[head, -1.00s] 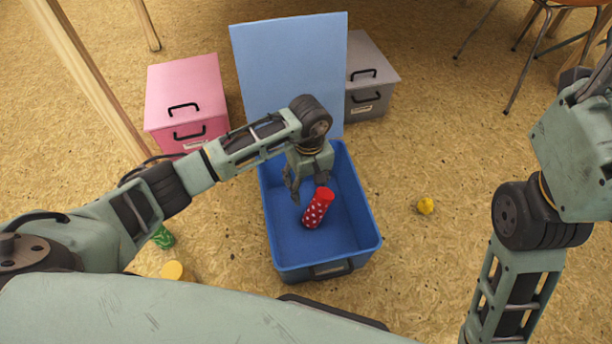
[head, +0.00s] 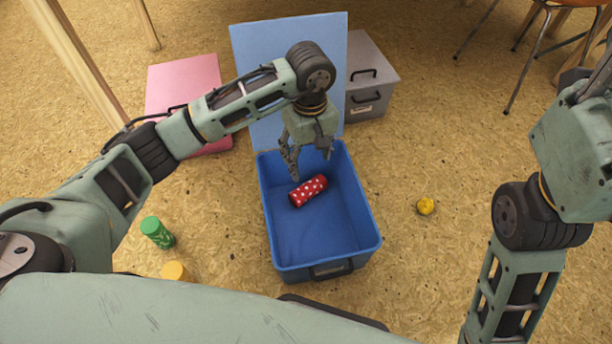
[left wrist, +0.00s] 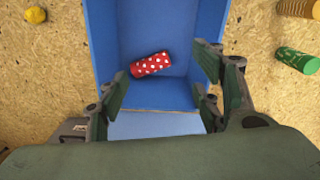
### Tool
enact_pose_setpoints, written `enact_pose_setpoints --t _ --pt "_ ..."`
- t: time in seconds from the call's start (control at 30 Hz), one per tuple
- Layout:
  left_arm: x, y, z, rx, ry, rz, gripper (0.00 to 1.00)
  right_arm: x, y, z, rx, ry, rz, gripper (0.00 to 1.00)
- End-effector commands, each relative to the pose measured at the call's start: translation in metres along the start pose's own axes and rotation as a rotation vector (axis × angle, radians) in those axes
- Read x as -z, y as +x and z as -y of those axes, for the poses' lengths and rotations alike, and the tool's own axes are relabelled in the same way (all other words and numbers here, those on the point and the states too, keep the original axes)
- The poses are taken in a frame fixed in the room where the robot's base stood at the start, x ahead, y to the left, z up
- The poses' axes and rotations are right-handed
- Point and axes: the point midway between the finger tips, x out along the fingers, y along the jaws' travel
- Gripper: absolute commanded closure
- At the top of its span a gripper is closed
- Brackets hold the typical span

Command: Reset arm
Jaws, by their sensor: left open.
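My left gripper (head: 308,158) is open and empty above the back part of the open blue box (head: 372,240). A red cylinder with white dots (head: 308,191) lies on its side on the box floor, below and apart from the fingers. In the left wrist view the red cylinder (left wrist: 151,64) lies inside the box, between and beyond the spread fingers (left wrist: 160,90). My right arm stands at the right edge of the head view; its gripper is not in view.
The box's blue lid (head: 290,60) stands raised at the back. A pink box (head: 185,85) and a grey box (head: 368,75) are behind. A green cylinder (head: 157,232) and a yellow cylinder (head: 174,271) stand at left. A small yellow object (head: 425,206) lies on the open floor at right.

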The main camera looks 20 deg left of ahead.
Motion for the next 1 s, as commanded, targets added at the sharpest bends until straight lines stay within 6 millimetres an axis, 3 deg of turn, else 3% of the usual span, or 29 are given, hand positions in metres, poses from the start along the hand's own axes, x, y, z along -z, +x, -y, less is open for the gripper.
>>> enact_pose_setpoints --t 0.53,0.63,0.77,0.83,0.93,1.0 --pt "-0.001 -0.005 0.000 0.000 0.000 0.002 0.40 0.000 0.000 0.000 0.000 0.000 0.000 0.60" --pt "-0.015 -0.004 -0.003 -0.014 -0.004 0.043 0.40 -0.001 0.000 0.000 -0.002 0.001 0.005 0.60" --pt "-0.074 -0.003 -0.012 -0.065 -0.029 0.219 0.40 -0.004 -0.001 -0.002 -0.008 0.003 0.023 0.60" --pt "-0.123 -0.010 -0.017 -0.099 -0.059 0.375 0.40 -0.006 -0.003 -0.003 -0.014 0.005 0.037 0.60" --pt "-0.197 -0.035 -0.021 -0.129 -0.123 0.636 0.40 -0.009 -0.006 -0.004 -0.022 0.008 0.060 0.60" --pt "-0.243 -0.062 -0.020 -0.130 -0.176 0.828 0.40 -0.010 -0.009 -0.004 -0.028 0.010 0.076 0.60"
